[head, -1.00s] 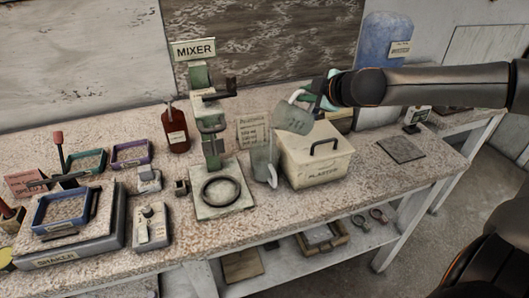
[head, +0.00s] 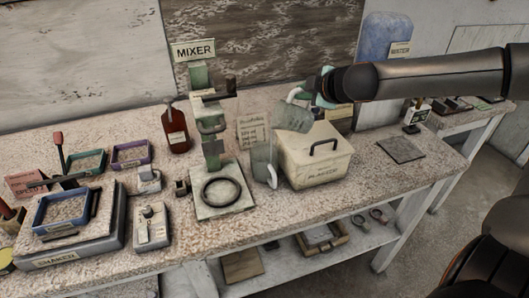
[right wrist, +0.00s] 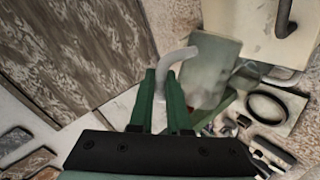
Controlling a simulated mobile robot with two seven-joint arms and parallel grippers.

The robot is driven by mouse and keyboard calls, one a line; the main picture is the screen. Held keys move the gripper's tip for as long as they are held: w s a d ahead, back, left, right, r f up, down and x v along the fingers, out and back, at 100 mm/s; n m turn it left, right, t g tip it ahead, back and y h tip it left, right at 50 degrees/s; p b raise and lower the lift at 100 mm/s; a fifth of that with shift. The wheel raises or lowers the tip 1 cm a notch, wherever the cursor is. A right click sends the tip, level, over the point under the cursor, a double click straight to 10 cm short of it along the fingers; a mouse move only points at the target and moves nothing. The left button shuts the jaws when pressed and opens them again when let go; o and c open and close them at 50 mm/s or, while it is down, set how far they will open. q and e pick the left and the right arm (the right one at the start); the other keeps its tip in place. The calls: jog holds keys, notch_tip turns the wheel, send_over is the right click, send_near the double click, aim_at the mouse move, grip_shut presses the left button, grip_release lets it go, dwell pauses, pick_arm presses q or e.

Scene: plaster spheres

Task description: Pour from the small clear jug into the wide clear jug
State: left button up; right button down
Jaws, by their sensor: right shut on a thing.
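The small clear jug (head: 293,117) is held in the air by my right gripper (head: 318,90), tilted, with its pale handle toward the gripper. In the right wrist view the right gripper's green fingers (right wrist: 167,100) are shut on the handle of the small jug (right wrist: 208,68). The wide clear jug (head: 262,160) stands upright on the bench, below and left of the small jug, its handle toward the front right. The two jugs look apart; I cannot make out any contents or stream. My left gripper is not in view.
The plaster bin (head: 317,160) with a black lid handle stands close right of the wide jug. The mixer (head: 222,190) stands close left, with a brown bottle (head: 177,130) behind it. A shaker (head: 72,232) and small trays fill the left. Bench at front right is mostly clear.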

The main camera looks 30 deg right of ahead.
jog(key=shift+r, duration=0.1)
jog(key=shift+w+a+r+n+h, duration=0.2)
jog(key=shift+a+r+n+h, duration=0.1)
jog(key=shift+a, duration=0.15)
dwell(0.7)
jog(key=shift+w+a+r+n+g+h+p, duration=0.15)
jog(key=shift+a+r+n+g+h+p, duration=0.15)
jog(key=shift+a+p, duration=0.1)
dwell(0.5)
jog(key=shift+w+a+r+n+h, duration=0.2)
jog(key=shift+a+n+h, duration=0.1)
jog(key=shift+a, duration=0.1)
jog(key=shift+p, duration=0.35)
jog(key=shift+w+a+r, duration=0.1)
jog(key=shift+a+r, duration=0.05)
jog(key=shift+w+a+n+g+h, duration=0.1)
jog(key=shift+a+n+g+h, duration=0.2)
